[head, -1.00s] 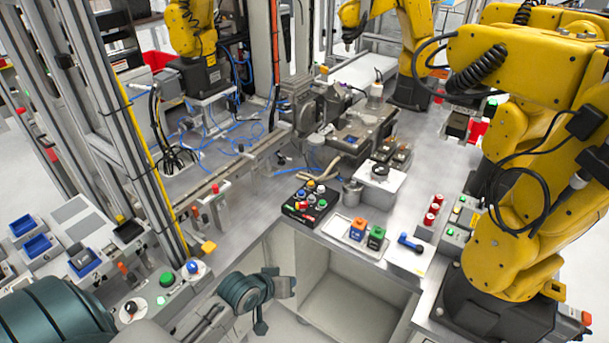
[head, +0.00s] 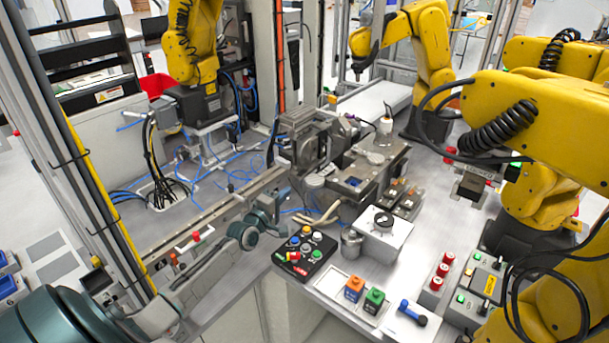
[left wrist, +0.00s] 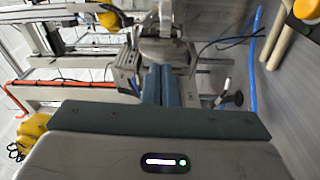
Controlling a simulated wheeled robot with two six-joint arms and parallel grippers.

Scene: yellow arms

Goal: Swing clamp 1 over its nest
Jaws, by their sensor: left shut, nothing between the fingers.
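My left gripper (head: 284,197) is in the middle of the head view, beside the grey fixture and left of the button box. It is shut and empty; its closed fingers (left wrist: 158,84) point away from me in the left wrist view. I cannot make out a label for clamp 1 or its nest. A blue lever with a dark end (head: 412,313) lies across a white plate at the front of the bench. Two small fixtures with orange-brown parts (head: 400,195) stand farther back. My gripper is apart from both. My right gripper is out of view.
A black button box (head: 304,254) is right of my left gripper. A metal vise-like fixture (head: 308,140) stands behind. Yellow robot arms (head: 545,135) fill the right side.

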